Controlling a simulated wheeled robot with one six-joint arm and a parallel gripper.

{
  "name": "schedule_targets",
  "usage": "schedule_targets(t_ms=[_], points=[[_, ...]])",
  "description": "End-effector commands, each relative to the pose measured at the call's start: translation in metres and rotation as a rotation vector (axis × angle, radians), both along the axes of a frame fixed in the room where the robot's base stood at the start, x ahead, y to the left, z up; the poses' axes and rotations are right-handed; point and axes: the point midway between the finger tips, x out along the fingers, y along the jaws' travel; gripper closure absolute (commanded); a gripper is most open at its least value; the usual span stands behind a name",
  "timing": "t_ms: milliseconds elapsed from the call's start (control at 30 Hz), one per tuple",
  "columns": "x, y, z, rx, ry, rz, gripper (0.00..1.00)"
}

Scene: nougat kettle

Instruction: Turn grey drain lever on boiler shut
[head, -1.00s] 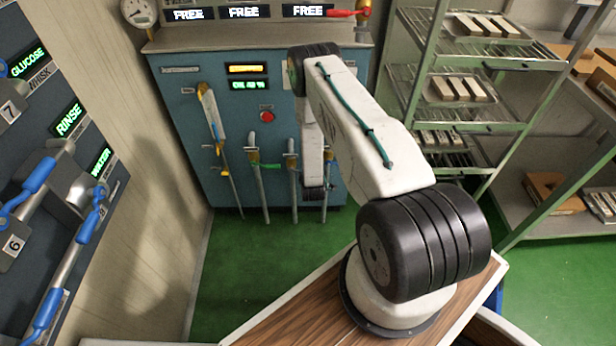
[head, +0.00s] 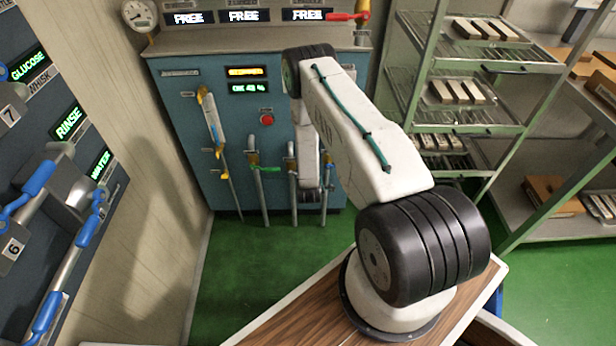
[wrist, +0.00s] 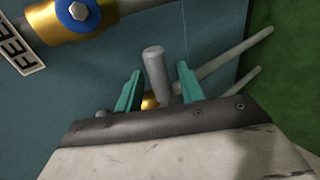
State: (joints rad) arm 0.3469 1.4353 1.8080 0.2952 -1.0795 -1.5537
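The boiler (head: 185,100) is the blue cabinet at the back in the head view. In the wrist view, a grey rounded lever (wrist: 154,72) stands out from the blue panel, with brass partly visible near its base. My gripper (wrist: 159,88) has two teal fingers, open, one on each side of the grey lever. Gaps seem to show on both sides, but I cannot tell whether either finger touches it.
A brass fitting with a blue hub (wrist: 77,12) and a label sit at the wrist view's upper left. Pipes run down the boiler front beside a green handle (head: 270,168). A red handle (head: 345,16) is on top. Metal racks (head: 455,100) stand right; green floor is clear.

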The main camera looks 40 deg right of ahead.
Motion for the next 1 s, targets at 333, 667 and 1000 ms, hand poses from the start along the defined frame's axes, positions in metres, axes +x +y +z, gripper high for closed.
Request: schedule_targets(t_ms=[333, 667, 1000], points=[[-0.019, 0.015, 0.016, 0.001, 0.002, 0.001, 0.62], [-0.048, 0.039, 0.041, 0.0, 0.0, 0.001, 0.62], [-0.05, 0.041, 0.043, 0.0, 0.0, 0.001, 0.62]])
